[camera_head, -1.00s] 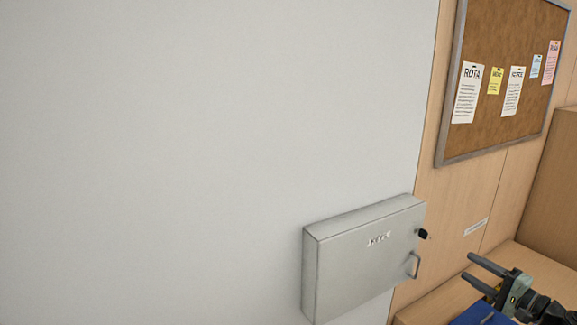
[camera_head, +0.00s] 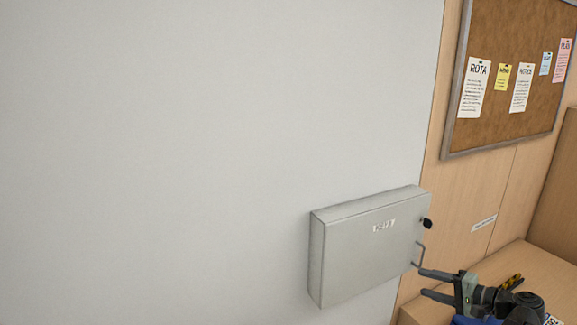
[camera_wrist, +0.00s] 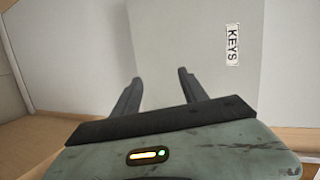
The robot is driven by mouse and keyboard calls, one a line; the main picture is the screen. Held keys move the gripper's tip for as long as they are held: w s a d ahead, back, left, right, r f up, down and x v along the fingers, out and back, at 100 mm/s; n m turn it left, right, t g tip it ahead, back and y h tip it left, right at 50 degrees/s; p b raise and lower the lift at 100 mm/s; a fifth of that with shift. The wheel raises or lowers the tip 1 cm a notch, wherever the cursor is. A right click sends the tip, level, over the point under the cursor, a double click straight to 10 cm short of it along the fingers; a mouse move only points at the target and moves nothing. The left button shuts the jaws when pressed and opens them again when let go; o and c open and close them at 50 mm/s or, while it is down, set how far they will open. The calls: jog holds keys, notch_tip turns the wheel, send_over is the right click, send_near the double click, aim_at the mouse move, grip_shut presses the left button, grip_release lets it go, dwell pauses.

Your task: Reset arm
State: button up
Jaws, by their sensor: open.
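My gripper (camera_head: 430,284) is in the lower right of the head view, its two dark fingers pointing left toward the grey key cabinet. The fingers are apart with nothing between them, and they also show open in the wrist view (camera_wrist: 158,88). The key cabinet (camera_head: 360,255) hangs on the white wall with its door shut. Its wire handle (camera_head: 419,255) is just above the upper fingertip; I cannot tell whether they touch. A black knob (camera_head: 427,223) sits above the handle. In the wrist view the cabinet (camera_wrist: 185,45) with its KEYS label (camera_wrist: 232,44) lies ahead of the fingers.
A wooden counter (camera_head: 530,262) lies at the lower right, below and behind my arm. A cork board (camera_head: 500,110) with several pinned notes hangs on the wood panel above it. The white wall (camera_head: 180,150) to the left is bare.

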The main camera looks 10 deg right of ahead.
jog(key=w+a+f+n+g+b, duration=0.2)
jog(key=w+a+f+n+g, duration=0.15)
jog(key=a+f, duration=0.5)
jog(key=w+a+f+n+g+b, duration=0.2)
jog(key=a+f+g, duration=0.3)
jog(key=a, duration=0.7)
jog(key=s+a+f+n+g+h+b, duration=0.1)
jog(key=a+f+n+g+h+b, duration=0.1)
jog(key=a+f, duration=0.3)
jog(key=s+a+f+n+g+h+b, duration=0.1)
jog(key=a+f+n+h, duration=0.3)
jog(key=a, duration=0.7)
notch_tip(320, 180, down, 2)
jog(key=shift+s+a+f+g+h+b, duration=0.2)
jog(key=shift+s+a+g+h+b, duration=0.2)
jog(key=shift+s+g, duration=0.25)
jog(key=shift+n, duration=0.25)
